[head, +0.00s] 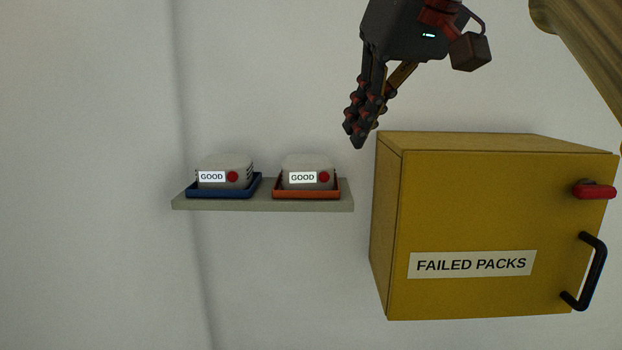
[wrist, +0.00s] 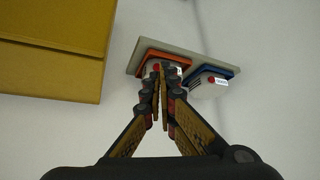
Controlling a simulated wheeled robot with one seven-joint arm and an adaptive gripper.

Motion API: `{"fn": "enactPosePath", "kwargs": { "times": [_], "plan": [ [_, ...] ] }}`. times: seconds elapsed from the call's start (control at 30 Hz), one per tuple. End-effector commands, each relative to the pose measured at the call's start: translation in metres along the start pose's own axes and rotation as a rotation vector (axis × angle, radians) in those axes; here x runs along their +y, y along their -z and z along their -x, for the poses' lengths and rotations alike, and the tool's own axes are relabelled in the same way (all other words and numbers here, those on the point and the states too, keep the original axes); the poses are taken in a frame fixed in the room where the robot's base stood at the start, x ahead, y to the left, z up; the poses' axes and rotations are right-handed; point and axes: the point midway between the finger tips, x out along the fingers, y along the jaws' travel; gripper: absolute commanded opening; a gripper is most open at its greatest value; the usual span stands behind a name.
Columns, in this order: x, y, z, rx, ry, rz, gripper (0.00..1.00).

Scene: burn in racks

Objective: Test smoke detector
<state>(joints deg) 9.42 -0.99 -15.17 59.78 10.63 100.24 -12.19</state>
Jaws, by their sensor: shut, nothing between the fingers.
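Two pale rounded smoke detectors stand on a wall shelf, each with a red button and a label reading GOOD. The left detector (head: 240,164) sits in a blue tray (head: 221,194). The right detector (head: 308,164) sits in an orange tray (head: 306,194). My gripper (head: 358,144) is shut and empty, above and to the right of the right detector in the head view. In the wrist view, my gripper (wrist: 159,68) points toward the orange tray (wrist: 177,59) and partly hides its detector. The blue tray (wrist: 215,70) and its detector (wrist: 207,88) show to the right.
The pale shelf (head: 262,203) is fixed to a plain wall. A yellow cabinet (head: 470,205) labelled FAILED PACKS is shut, just right of the shelf. It has a red latch (head: 594,191) and a black handle (head: 597,270). The wall left of the shelf is clear.

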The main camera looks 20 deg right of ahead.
Motion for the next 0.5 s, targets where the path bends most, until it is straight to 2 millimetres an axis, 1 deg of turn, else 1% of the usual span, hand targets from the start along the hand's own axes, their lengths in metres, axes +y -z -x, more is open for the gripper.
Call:
{"fn": "enactPosePath", "kwargs": {
  "times": [0.1,0.2,0.5],
  "plan": [
    [0.000,0.001,0.010,0.001,0.000,0.000,0.00],
    [0.000,0.000,0.014,0.000,0.001,0.000,0.00],
    [0.000,0.000,0.016,0.000,0.001,0.001,0.00]
  ]
}}
